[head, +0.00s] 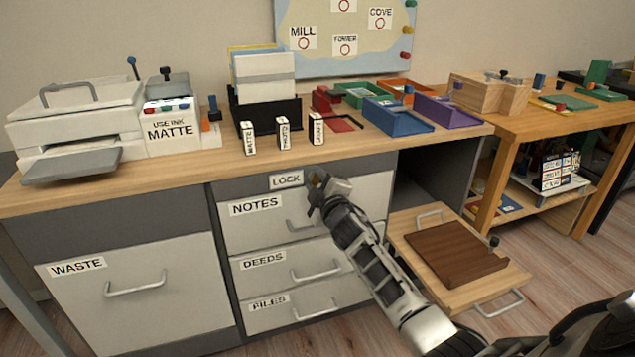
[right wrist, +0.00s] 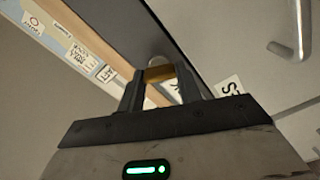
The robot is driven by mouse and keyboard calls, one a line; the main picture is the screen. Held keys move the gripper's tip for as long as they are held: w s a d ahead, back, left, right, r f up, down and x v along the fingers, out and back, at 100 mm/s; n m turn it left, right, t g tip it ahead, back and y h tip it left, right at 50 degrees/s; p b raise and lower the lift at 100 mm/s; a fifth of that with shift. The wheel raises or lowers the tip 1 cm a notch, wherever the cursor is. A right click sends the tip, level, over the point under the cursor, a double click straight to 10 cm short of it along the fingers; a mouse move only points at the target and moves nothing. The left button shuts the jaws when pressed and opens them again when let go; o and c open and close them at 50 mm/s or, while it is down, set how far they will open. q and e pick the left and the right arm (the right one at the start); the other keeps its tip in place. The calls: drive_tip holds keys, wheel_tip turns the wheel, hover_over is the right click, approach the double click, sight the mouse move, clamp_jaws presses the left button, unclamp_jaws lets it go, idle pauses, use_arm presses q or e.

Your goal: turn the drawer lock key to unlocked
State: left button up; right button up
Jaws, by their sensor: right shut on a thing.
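The drawer lock is at the top of the grey drawer unit, just right of the LOCK label (head: 286,180). My right gripper (head: 317,183) is at the lock and covers most of it in the head view. In the right wrist view my right gripper (right wrist: 162,84) is shut on the brass-coloured key (right wrist: 159,73), which sits between the fingertips close to the drawer front. The key's turn angle cannot be told. The NOTES drawer (head: 262,230) under the lock looks closed. My left gripper is not in view.
The wooden desk top (head: 350,160) overhangs just above the lock. The NOTES drawer handle (head: 299,226) is just below my right gripper. A pulled-out wooden tray (head: 410,238) with a brown board (head: 455,250) stands to the right of my forearm.

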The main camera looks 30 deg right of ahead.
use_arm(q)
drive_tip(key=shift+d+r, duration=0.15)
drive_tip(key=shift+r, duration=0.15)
use_arm(e)
drive_tip(key=n, duration=0.5)
drive_tip(key=shift+f, duration=0.2)
drive_tip(key=shift+n, duration=0.3)
drive_tip(key=o, duration=1)
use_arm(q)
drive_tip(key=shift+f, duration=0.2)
use_arm(e)
drive_tip(key=shift+r, duration=0.1)
